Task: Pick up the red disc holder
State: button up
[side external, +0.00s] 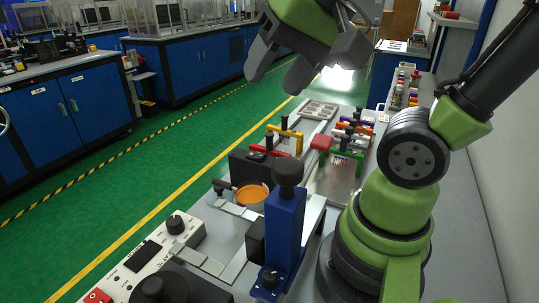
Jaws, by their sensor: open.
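I cannot tell for sure which red thing is the red disc holder. A red bar-shaped holder (270,149) stands on the bench, beside a similar yellow one (285,135). A red block (321,143) stands to its right, near a green holder (345,154). My gripper (276,80) is at the top of the picture, above and behind these things. Its dark fingers are apart, with nothing seen between them. It touches nothing on the bench.
A blue upright device with a black knob (286,210) stands in front. An orange disc (252,196) lies left of it, by a white control box (150,255). Several coloured holders (352,130) stand close together at the right. A grey tray (319,110) lies behind.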

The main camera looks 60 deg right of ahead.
jog(key=w+d+m+g, duration=0.2)
jog(key=w+d+m, duration=0.2)
jog(key=w+m, duration=0.15)
jog(key=m+g+h, duration=0.1)
jog(key=m+g, duration=0.3)
jog(key=m, duration=1.3)
send_over(269, 134)
jog(key=f, duration=1.2)
jog(key=shift+w+a+f, duration=0.15)
jog(key=shift+w+f, duration=0.05)
jog(key=shift+f, duration=0.1)
jog(key=shift+m, duration=0.25)
notch_tip(269, 134, down, 4)
jog(key=shift+f, duration=0.2)
jog(key=f, duration=0.6)
jog(key=shift+s+d, duration=0.2)
jog(key=shift+r, duration=0.1)
grip_shut()
